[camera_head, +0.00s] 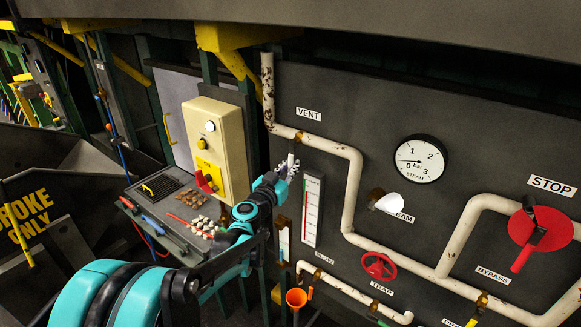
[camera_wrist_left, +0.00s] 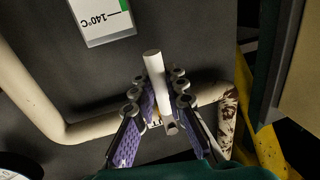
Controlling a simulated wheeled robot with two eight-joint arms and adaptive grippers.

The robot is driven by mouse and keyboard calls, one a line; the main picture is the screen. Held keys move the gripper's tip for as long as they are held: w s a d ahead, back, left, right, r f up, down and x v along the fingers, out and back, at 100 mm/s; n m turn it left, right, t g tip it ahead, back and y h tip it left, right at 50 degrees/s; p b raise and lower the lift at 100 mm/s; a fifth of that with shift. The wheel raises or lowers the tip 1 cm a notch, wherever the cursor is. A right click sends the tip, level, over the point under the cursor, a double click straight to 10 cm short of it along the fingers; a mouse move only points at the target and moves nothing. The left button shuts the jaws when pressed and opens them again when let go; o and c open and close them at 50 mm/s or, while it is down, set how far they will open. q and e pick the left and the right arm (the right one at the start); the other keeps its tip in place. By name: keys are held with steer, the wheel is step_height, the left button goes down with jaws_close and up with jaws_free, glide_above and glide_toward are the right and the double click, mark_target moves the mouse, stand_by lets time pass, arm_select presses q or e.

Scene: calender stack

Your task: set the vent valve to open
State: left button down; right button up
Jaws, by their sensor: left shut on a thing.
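The vent valve's brass body (camera_head: 298,136) sits on the cream pipe just below the VENT label (camera_head: 309,113). Its white lever (camera_head: 291,160) points downward, across the pipe's run. My left gripper (camera_head: 284,170) is at the lever, its arm reaching up from the lower left. In the left wrist view the white lever (camera_wrist_left: 154,72) stands between the two purple-padded fingers of my left gripper (camera_wrist_left: 157,95), which are closed around it. The valve body is mostly hidden behind the lever and fingers there. My right gripper is not in view.
The cream pipe (camera_head: 352,190) bends down right of the valve. A cream control box (camera_head: 215,145) and a shelf with small parts (camera_head: 185,218) lie left. A gauge (camera_head: 420,158), red trap wheel (camera_head: 379,266) and red STOP lever (camera_head: 540,230) are right. An orange funnel (camera_head: 297,297) is below.

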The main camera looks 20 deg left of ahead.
mark_target(319, 148)
arm_select(q)
steer(key=shift+d, duration=0.1)
steer(key=s+d+r+n+g+h+p, duration=0.2)
steer(key=d+r+n+p, duration=0.3)
steer(key=n, duration=1)
steer(key=shift+s+d+r+n+g+h+p, duration=0.25)
steer(key=shift+d+r+g, duration=0.25)
steer(key=shift+d+r, duration=0.5)
steer(key=shift+a+r, duration=0.2)
steer(key=shift+r, duration=0.1)
steer(key=c, duration=1.5)
jaws_free()
